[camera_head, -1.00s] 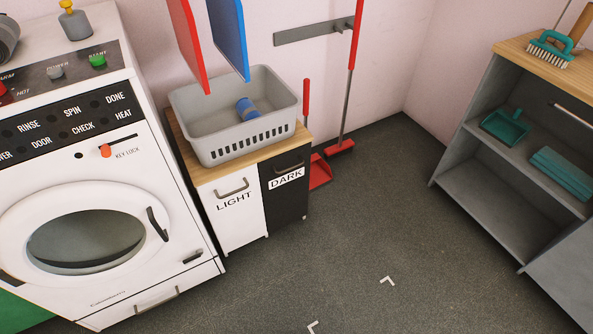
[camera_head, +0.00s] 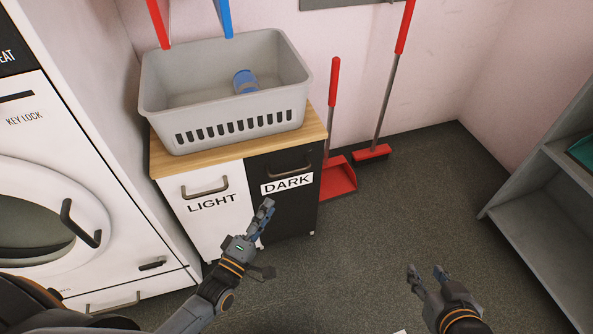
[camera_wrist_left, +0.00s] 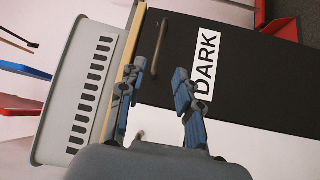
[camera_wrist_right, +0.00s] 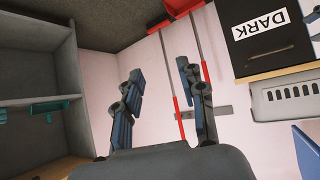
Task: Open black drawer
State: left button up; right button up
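The black drawer (camera_head: 283,213), labelled DARK, is the right half of a low cabinet and looks closed. Its curved metal handle (camera_head: 289,168) sits near its top edge, above the label. My left gripper (camera_head: 265,209) is in front of the cabinet, apart from it. In the left wrist view my left gripper (camera_wrist_left: 160,82) is open, with the black front and its handle (camera_wrist_left: 158,46) beyond the fingertips. My right gripper (camera_head: 428,272) is open and empty over the floor at the right. In the right wrist view the black drawer (camera_wrist_right: 242,52) shows at the upper right.
The white drawer labelled LIGHT (camera_head: 208,218) stands left of the black one. A grey basket (camera_head: 222,115) with a blue item is on top. A washing machine (camera_head: 45,190) is at left. A red dustpan (camera_head: 338,180) and broom (camera_head: 371,153) stand right of the cabinet. A grey shelf (camera_head: 540,210) is far right.

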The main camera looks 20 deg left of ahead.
aim_at(290, 172)
pick_arm(q)
jog(key=shift+b+x, duration=1.2)
jog(key=shift+x, duration=5.35)
pick_arm(e)
jog(key=w+a+r+t+y, duration=0.2)
jog(key=w+r+t, duration=0.3)
jog(key=r, duration=0.5)
jog(key=shift+w+a+t, duration=0.25)
jog(key=shift+a+t, duration=0.25)
jog(key=shift+t, duration=0.5)
pick_arm(q)
grip_shut()
